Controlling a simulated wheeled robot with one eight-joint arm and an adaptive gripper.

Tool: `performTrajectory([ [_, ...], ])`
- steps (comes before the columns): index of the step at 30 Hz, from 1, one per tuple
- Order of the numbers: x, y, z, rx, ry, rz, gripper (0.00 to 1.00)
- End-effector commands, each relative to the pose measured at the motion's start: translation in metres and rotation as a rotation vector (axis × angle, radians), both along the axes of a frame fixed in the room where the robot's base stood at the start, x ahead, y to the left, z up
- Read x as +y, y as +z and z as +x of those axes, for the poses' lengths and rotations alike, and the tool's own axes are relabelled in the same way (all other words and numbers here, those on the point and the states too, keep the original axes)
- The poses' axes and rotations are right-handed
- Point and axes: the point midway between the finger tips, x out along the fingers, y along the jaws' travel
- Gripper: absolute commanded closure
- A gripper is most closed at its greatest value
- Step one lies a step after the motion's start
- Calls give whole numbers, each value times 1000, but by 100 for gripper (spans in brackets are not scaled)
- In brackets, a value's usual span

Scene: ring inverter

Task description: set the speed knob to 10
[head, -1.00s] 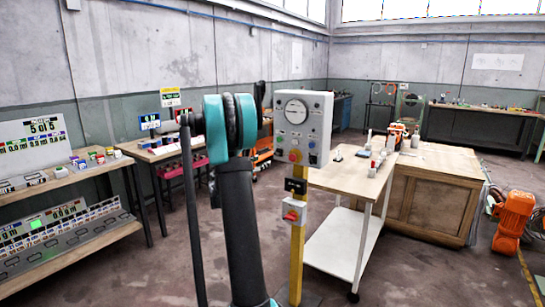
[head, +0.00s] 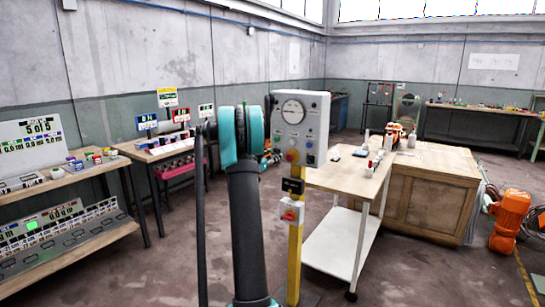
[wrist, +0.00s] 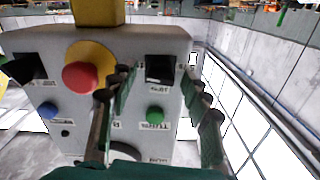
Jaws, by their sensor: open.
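A grey control box (head: 303,128) on a yellow post (head: 294,265) has a round white dial, a red button on yellow and small controls in the head view. In the wrist view the box (wrist: 100,45) appears upside down, with a red button (wrist: 81,77), a blue button (wrist: 48,110), a green button (wrist: 155,114) and a dark square control (wrist: 160,68). My gripper (wrist: 158,78) is open, its fingers either side of the dark square control and green button. Contact cannot be told. I cannot tell which control is the speed knob; labels are blurred.
Shelves with displays (head: 60,190) are at left. My arm partly blocks the head view's middle.

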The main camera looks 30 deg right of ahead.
Motion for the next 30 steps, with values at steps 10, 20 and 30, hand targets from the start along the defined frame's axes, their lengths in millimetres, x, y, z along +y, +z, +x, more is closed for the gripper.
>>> performTrajectory([
  [10,0,0,0,0,0,0,86],
  [20,0,0,0,11,0,-5,100],
  [30,1,0,0,162,0,-67,100],
])
